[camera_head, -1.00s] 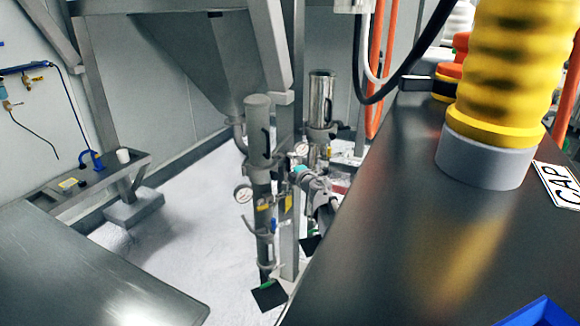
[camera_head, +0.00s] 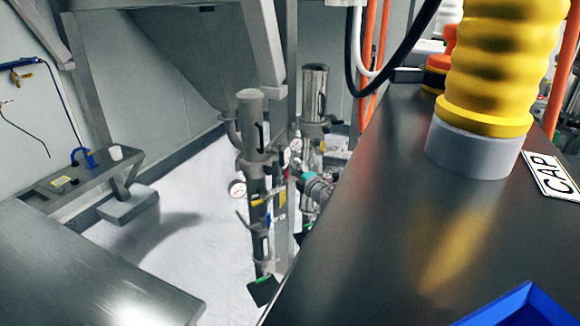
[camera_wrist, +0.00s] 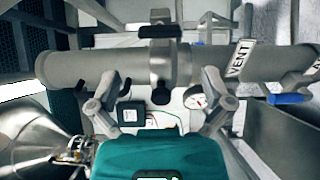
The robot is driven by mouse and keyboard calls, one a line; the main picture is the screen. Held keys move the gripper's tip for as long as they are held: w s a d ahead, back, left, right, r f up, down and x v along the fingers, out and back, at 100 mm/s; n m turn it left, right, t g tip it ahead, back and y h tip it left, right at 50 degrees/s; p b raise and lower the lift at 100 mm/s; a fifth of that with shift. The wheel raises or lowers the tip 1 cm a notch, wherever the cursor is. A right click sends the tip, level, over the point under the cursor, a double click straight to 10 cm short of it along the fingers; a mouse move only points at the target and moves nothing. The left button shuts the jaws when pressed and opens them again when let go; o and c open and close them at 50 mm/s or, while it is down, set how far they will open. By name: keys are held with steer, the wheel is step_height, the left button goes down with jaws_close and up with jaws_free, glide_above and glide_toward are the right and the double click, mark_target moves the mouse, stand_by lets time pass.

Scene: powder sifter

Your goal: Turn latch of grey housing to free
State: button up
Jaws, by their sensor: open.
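The grey housing (camera_head: 250,115) is an upright cylinder in the middle of the head view, with a dark handle on its upper part and a gauge at its side. In the wrist view the grey housing (camera_wrist: 95,66) lies across the picture. A band with a dark knob (camera_wrist: 160,95), which looks like the latch, crosses its middle. My gripper (camera_wrist: 160,82) is open, its fingers spread to either side of the band. I cannot tell whether they touch the housing. In the head view a small teal part of my gripper (camera_head: 316,186) shows right of the housing, mostly hidden.
A shiny steel cylinder (camera_head: 314,92) stands close behind the housing. A gauge (camera_wrist: 196,98), a VENT label (camera_wrist: 240,58) and a blue handle (camera_wrist: 287,98) are near the band. A dark bench (camera_head: 400,220) with a yellow hose (camera_head: 497,70) fills the right. White floor lies left.

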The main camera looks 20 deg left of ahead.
steer(key=shift+v, duration=1.7)
steer(key=shift+s, duration=0.1)
